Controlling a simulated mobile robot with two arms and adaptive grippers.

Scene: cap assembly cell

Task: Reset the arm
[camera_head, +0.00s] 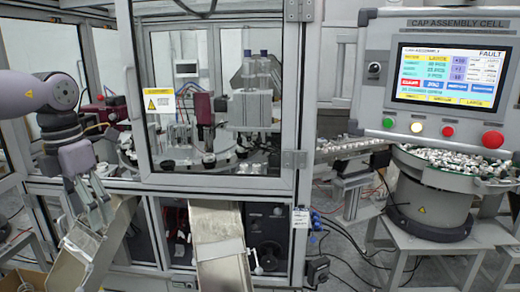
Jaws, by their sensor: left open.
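My left arm comes in from the left edge. My left gripper (97,222) points down at the left, in front of the cell frame. Its grey fingers are apart and I see nothing held between them. The fingertips are over or just in front of the upper part of a metal chute (84,245); I cannot tell whether they touch it. My right gripper is not in view.
The glazed cell door (215,165) is shut in front of a rotary table. A second chute (218,238) slopes out below it. At the right stand a control panel (440,75) showing FAULT and a bowl feeder (432,215) full of small parts.

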